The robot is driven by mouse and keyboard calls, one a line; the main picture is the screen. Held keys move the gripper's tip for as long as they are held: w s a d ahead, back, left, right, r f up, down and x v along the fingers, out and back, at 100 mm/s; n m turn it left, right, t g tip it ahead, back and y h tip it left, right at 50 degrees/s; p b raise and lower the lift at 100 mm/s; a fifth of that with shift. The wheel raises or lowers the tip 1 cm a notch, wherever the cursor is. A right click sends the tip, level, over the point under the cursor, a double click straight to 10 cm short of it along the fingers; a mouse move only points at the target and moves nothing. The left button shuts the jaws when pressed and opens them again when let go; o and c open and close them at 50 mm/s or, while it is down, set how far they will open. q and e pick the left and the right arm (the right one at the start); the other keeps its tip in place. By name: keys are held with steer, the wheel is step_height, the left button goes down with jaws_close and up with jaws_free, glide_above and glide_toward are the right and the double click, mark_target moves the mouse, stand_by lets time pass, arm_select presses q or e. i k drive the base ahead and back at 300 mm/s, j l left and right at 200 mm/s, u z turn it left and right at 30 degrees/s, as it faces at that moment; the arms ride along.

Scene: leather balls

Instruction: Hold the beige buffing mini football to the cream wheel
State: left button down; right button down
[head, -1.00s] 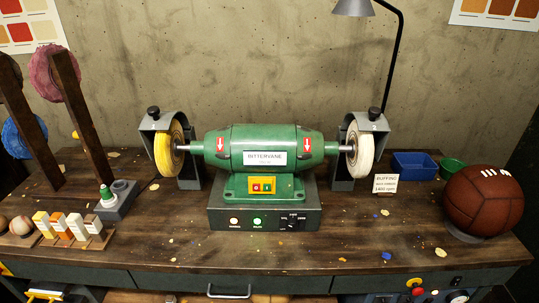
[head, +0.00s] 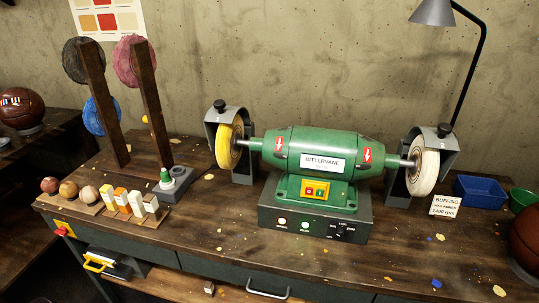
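Several small balls sit on a wooden board at the left end of the bench in the head view. The palest one, at the right of the row, looks like the beige mini football (head: 88,195). The cream wheel (head: 425,172) is on the right end of the green buffing machine (head: 313,155), under a grey guard. Nothing touches the cream wheel. Neither of my grippers is in view.
A yellow wheel (head: 228,145) is on the machine's left end. Beside the balls stand several polishing bars (head: 130,202) and a grey holder (head: 170,188). Wooden posts with round pads rise behind. A blue tray (head: 480,190) and a large brown ball (head: 525,240) are at right.

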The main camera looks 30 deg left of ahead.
mark_target(67, 190)
steer(key=u, duration=2.35)
steer(key=i+j+z, duration=0.1)
steer(key=i+j, duration=0.2)
